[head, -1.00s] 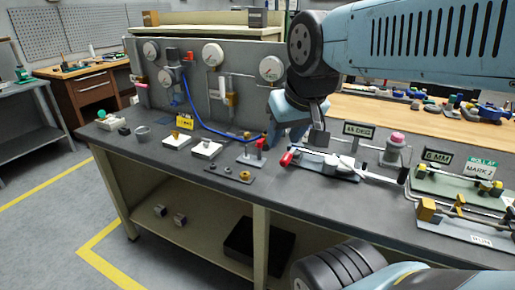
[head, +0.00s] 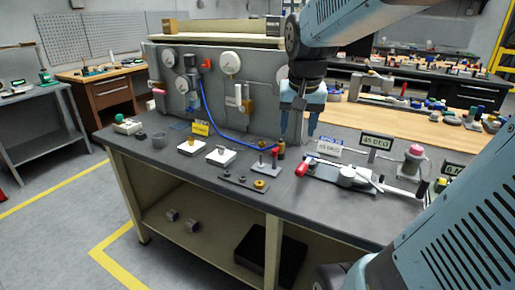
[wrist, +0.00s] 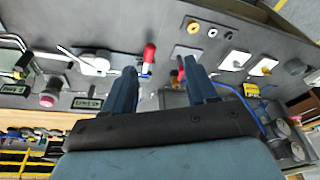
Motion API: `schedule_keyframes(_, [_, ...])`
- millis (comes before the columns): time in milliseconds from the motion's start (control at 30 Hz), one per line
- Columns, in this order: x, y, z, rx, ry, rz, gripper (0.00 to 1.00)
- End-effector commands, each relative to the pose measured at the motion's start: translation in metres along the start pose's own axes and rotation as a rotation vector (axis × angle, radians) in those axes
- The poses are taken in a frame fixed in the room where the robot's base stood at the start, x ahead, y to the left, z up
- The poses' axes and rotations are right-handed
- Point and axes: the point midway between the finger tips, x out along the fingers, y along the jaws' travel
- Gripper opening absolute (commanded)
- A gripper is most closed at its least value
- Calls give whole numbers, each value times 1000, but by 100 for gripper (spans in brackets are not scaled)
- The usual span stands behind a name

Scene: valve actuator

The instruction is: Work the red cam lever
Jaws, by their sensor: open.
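My gripper (head: 298,132) points down over the bench, open and empty, with its two blue fingers apart. A small upright red lever (head: 274,156) stands on a grey base left of and below the fingers in the head view. In the wrist view this lever (wrist: 181,68) shows close beside the right finger, partly hidden. A second red handle (head: 302,168), on the white bending tool (head: 345,175), lies to its right; it shows between the fingers (wrist: 163,72) in the wrist view as a red grip (wrist: 149,54). I see no contact with either.
A dark plate with several fittings (head: 243,183) lies in front of the lever. A grey gauge panel (head: 215,85) with a blue hose stands behind. A "45 DEG" sign (head: 376,142) and a pink-topped part (head: 414,155) are to the right.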

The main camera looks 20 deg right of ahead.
Motion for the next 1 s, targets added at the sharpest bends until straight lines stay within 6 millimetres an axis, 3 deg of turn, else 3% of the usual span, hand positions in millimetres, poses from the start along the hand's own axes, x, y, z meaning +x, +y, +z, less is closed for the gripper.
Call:
schedule_keyframes(200, [31, 10, -46, 154, -99, 37, 57])
schedule_keyframes(500, [78, 30, -95, 345, -215, 71, 57])
schedule_keyframes(733, [97, 40, -111, 416, -256, 81, 57])
schedule_keyframes(1000, [118, 41, -108, 426, -264, 82, 57])
